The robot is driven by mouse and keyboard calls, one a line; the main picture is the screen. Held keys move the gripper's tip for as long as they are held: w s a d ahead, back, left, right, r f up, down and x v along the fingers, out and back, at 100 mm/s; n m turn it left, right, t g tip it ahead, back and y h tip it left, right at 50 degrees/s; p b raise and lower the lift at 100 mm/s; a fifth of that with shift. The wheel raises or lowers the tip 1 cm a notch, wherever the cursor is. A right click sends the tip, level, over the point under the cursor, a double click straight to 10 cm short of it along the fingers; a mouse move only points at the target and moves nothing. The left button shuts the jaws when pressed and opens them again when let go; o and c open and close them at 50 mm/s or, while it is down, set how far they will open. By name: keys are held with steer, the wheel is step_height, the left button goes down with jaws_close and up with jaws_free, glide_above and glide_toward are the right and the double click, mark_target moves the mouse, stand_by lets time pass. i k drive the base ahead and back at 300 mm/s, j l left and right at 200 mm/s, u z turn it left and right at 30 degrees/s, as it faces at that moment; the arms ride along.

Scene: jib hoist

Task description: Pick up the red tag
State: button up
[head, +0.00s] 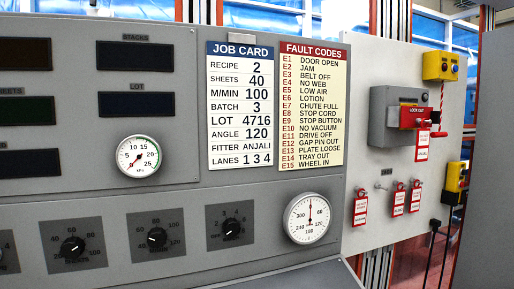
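Several red-and-white tags hang on the pale panel at the right of the head view. One tag (422,147) hangs below a red lockout piece (413,116) on a grey switch box. Lower down hang three more: a left tag (361,209), a middle tag (399,202) and a right tag (415,198), each with a red top on a hook. Their small print is too small to read. I cannot tell which one is the red tag meant. My gripper is not in view.
A grey control console with a job card (241,105), a fault code card (313,107), dials and knobs fills the left and middle. A round gauge (307,218) sits near its right edge. Yellow boxes (440,66) and dark cables are at the right, beside a grey upright surface.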

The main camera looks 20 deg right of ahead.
mark_target(423, 134)
steer(key=z, duration=0.9)
